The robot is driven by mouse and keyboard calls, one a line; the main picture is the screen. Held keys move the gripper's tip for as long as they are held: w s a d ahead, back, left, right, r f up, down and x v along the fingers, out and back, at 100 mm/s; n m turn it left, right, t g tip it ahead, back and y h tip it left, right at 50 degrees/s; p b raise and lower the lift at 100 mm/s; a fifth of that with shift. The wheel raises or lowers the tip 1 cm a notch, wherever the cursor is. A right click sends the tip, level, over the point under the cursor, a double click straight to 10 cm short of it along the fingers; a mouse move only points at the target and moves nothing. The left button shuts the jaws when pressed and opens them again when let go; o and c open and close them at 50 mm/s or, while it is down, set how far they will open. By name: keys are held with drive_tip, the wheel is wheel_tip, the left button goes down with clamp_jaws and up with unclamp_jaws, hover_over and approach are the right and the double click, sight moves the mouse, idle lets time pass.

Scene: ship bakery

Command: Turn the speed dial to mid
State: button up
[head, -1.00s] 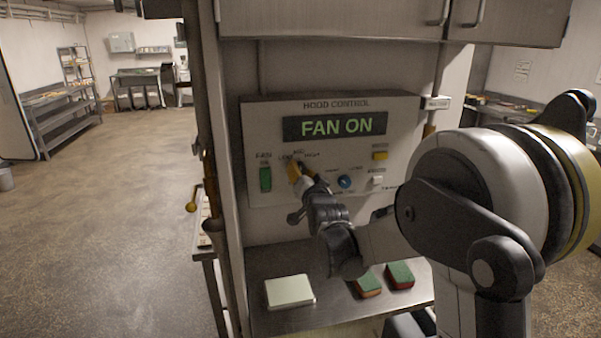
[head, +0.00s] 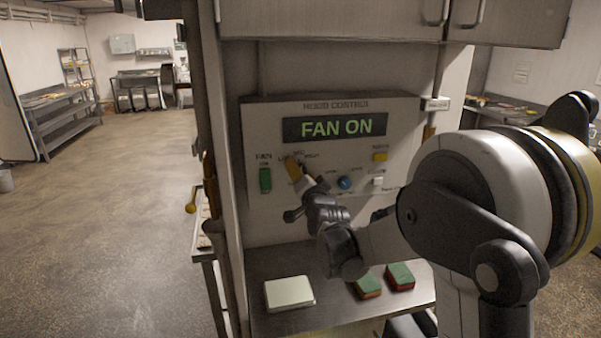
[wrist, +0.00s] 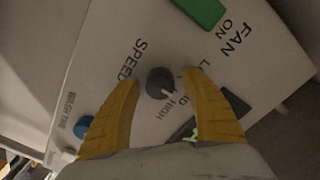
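The speed dial (wrist: 158,83) is a dark round knob on the hood control panel (wrist: 75,40), seen in the wrist view between my two yellow fingers. A small light pointer mark on it aims toward the lower right, on the MID and HIGH side; the exact setting is hard to tell. My gripper (wrist: 160,77) is open, with a fingertip on each side of the dial and visible gaps to it. In the head view my gripper (head: 295,170) is at the panel below the LOW, MID and HIGH labels, and hides the dial. The display (head: 335,127) reads FAN ON.
A green fan switch (head: 265,180) is left of the dial, and a blue knob (head: 344,183) is to its right. A yellow button (head: 380,156) and a white switch (head: 378,181) are farther right. A pale block (head: 289,292) and two sponges (head: 400,275) lie on the shelf below.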

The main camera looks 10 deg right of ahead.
drive_tip(key=shift+s, duration=0.1)
drive_tip(key=s, duration=1.1)
drive_tip(key=shift+s, duration=0.4)
